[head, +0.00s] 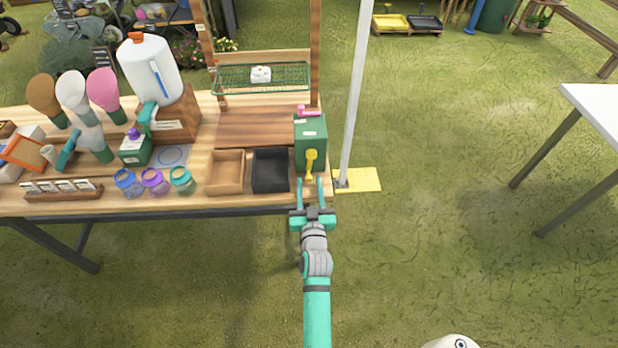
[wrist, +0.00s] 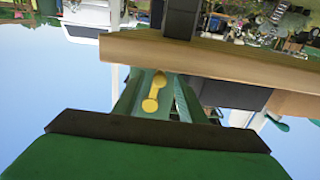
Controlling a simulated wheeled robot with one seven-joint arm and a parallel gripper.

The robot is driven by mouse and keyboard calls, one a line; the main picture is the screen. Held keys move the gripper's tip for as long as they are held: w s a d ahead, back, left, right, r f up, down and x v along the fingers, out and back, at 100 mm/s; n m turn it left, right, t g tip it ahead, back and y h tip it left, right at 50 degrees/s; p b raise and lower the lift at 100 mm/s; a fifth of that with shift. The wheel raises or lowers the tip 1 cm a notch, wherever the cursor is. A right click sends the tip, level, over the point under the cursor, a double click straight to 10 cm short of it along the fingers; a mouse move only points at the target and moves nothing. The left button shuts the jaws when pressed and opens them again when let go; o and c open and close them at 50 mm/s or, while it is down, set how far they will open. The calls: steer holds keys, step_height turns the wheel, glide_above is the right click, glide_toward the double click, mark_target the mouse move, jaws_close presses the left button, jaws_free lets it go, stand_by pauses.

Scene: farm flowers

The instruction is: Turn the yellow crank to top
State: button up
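The yellow crank (head: 311,163) is on the near face of a green box (head: 303,139) at the right end of the wooden bench. Its arm runs roughly up and down in the head view, with the lower end near my fingertips. My gripper (head: 310,183) is open in front of the box, with one finger on each side of the crank's lower end. Contact cannot be told. In the wrist view, which looks upside down, the crank (wrist: 153,92) shows unobstructed near the middle.
A pink handle (head: 309,112) is on top of the box. A black tray (head: 271,187) and a wooden tray (head: 225,189) stand left of it. A pale pole (head: 357,90) rises close to the right of the bench. Open grass lies further right.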

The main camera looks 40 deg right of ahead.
mark_target(309, 181)
steer(key=shift+x, duration=1.65)
